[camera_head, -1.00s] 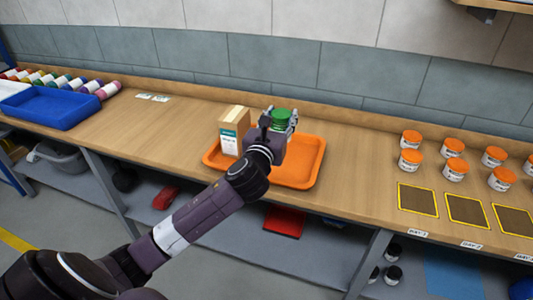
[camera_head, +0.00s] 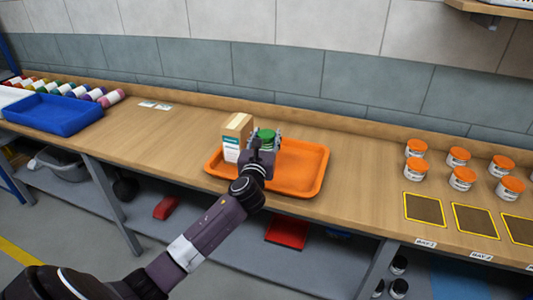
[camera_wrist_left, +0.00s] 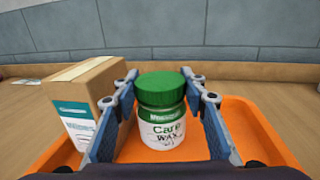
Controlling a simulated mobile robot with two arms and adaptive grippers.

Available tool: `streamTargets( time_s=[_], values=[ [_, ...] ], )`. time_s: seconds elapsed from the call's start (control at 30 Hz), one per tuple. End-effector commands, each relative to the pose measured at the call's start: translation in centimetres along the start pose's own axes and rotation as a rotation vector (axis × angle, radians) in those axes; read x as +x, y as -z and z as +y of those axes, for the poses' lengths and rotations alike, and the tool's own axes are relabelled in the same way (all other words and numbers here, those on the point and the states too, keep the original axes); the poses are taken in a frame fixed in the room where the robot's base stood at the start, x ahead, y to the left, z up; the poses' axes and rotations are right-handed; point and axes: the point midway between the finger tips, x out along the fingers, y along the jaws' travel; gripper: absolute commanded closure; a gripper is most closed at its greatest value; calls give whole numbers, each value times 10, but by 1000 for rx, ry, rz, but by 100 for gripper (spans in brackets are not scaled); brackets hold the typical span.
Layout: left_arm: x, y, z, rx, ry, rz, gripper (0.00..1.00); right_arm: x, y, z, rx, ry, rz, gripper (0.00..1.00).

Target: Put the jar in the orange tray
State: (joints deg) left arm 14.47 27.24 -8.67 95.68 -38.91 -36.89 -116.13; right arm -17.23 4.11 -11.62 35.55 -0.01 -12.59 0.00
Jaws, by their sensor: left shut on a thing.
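A jar with a green lid and a white label reading "Care Wax" (camera_wrist_left: 162,112) is between the fingers of my left gripper (camera_wrist_left: 160,105). The gripper is shut on it. In the head view the jar's green lid (camera_head: 267,135) shows between the fingers, over the orange tray (camera_head: 308,175). The jar is upright; I cannot tell whether its base touches the tray floor. A cardboard box with a teal and white label (camera_head: 236,140) stands in the tray's left part, just left of the jar and gripper. My right gripper is not in view.
Several orange-lidded jars (camera_head: 416,165) and yellow-edged dark squares (camera_head: 424,210) are on the bench at right. A blue tray (camera_head: 58,117) and several coloured bottles (camera_head: 110,98) are at left. The tray's right part is empty.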

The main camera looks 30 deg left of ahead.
Motion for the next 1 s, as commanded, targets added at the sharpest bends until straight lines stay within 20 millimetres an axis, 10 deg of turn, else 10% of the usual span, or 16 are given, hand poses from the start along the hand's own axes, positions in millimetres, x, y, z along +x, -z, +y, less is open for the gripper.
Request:
streamTargets(
  time_s=[0.43,0.83,0.87,1.0],
  values=[
    [0,53,0,-1,-1,-1,90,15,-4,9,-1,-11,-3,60],
    [0,58,0,2,1,-3,90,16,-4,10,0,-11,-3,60],
    [0,58,0,1,0,-1,58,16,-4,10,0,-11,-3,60],
    [0,58,0,1,0,-1,43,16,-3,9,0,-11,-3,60]
  ],
)
